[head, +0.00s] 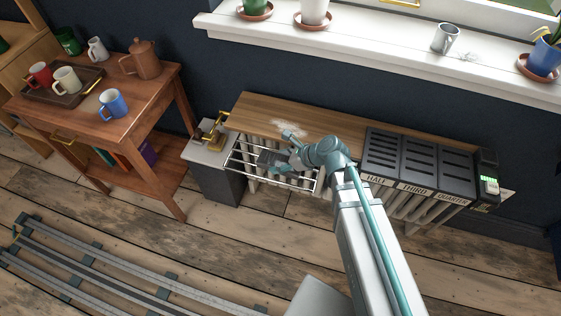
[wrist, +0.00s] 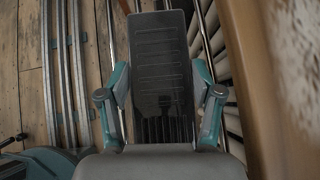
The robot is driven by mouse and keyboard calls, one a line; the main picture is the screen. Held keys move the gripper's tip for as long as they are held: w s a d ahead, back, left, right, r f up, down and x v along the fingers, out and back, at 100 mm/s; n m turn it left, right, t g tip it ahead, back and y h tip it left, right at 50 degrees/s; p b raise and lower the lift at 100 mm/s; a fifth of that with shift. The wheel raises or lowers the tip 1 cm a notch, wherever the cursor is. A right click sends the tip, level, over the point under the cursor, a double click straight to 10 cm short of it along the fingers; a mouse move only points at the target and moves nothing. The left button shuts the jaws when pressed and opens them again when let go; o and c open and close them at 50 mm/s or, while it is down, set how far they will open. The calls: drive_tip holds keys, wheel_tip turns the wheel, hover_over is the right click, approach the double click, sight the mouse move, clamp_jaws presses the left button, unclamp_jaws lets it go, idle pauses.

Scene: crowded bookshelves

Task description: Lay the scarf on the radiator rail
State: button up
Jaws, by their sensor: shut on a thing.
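My gripper (head: 287,155) is low in front of the radiator, at the metal rail (head: 243,170). In the wrist view my gripper (wrist: 160,97) has one teal finger on each side of a dark grey, flat, strip-like thing, apparently the scarf (wrist: 160,50). It has faint cross lines and vertical stripes near the palm. In the head view the scarf (head: 268,160) is a small grey patch over or just above the rail bars, partly hidden by my gripper. I cannot tell whether it touches them.
A wooden shelf (head: 265,107) tops the radiator (head: 402,203). Dark slotted panels (head: 420,160) labelled with fractions are at its right. A grey cabinet (head: 215,178) with a brass object (head: 213,135) stands left. A table (head: 145,95) holds mugs.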

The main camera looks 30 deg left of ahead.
drive_tip(key=o, duration=1.1)
drive_tip(key=p+v, duration=0.1)
drive_tip(key=v, duration=1.1)
drive_tip(key=s+d+f+n+g+h+p, duration=0.1)
drive_tip(key=s+d+f+n+h+p, duration=0.25)
drive_tip(key=d+f, duration=0.65)
drive_tip(key=s+d+f+n+g+h+p, duration=0.15)
drive_tip(key=d+f+n, duration=0.25)
drive_tip(key=d+f, duration=0.5)
drive_tip(key=s+d+f+n+g+h+p, duration=0.1)
drive_tip(key=s+d+f+n, duration=0.1)
drive_tip(key=s+d, duration=0.4)
drive_tip(key=s+d+f+n+g+h+p, duration=0.1)
drive_tip(key=s+d+f+n+h+p, duration=0.1)
drive_tip(key=s+d+n, duration=0.2)
drive_tip(key=s+d+f+n+g+h+p, duration=0.1)
drive_tip(key=s+d+n+p, duration=0.1)
drive_tip(key=s+d, duration=0.6)
drive_tip(key=shift+s+d+f+n, duration=0.3)
drive_tip(key=shift+f+n, duration=0.1)
drive_tip(key=shift+n, duration=0.25)
